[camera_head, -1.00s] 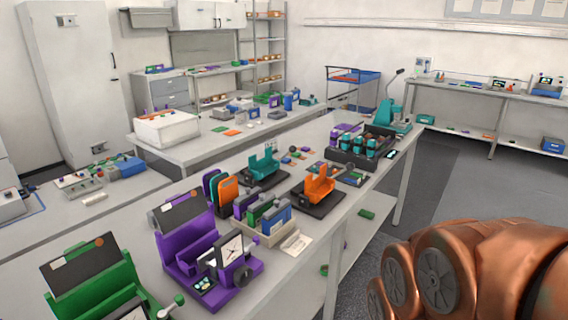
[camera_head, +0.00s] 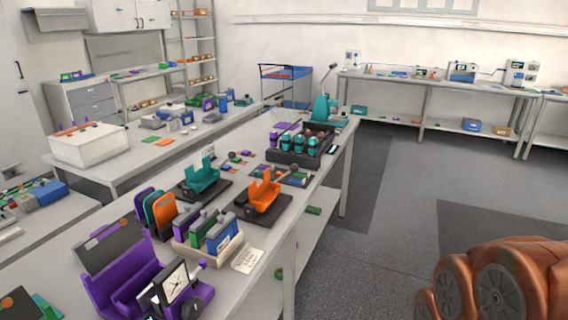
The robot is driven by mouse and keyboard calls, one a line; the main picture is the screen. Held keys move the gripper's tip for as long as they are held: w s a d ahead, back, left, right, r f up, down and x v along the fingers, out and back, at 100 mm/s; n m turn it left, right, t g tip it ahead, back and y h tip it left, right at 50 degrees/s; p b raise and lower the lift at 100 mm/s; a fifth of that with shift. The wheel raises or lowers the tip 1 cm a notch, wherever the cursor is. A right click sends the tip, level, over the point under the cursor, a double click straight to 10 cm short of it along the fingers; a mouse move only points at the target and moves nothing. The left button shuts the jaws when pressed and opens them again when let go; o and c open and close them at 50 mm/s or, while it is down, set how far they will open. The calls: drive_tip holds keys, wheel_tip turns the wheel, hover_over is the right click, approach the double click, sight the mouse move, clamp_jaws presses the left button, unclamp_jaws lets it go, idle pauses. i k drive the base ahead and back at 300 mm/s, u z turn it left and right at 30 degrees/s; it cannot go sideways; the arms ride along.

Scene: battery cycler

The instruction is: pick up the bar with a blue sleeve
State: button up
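A bar with a blue sleeve (camera_head: 224,236) and a grey top stands in a beige holder (camera_head: 207,257) on the long bench. A green-sleeved bar (camera_head: 204,225) and a purple-sleeved bar (camera_head: 187,219) stand beside it to the left, in the same holder. The lower part of the blue bar is hidden by the holder. Only copper-coloured links of my arm show at the bottom right, apart from the bench. My gripper is not in view.
A purple device with a dial (camera_head: 125,284) stands in front of the holder. Orange (camera_head: 262,192) and teal (camera_head: 202,176) cradles stand behind it. A paper label (camera_head: 246,260) lies to its right. The grey floor (camera_head: 390,225) right of the bench is open.

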sight(227, 168)
drive_tip(key=z, duration=0.55)
drive_tip(key=i, duration=3.3)
drive_tip(key=u, duration=3.6)
drive_tip(key=i, duration=0.5)
drive_tip(key=u, duration=0.1)
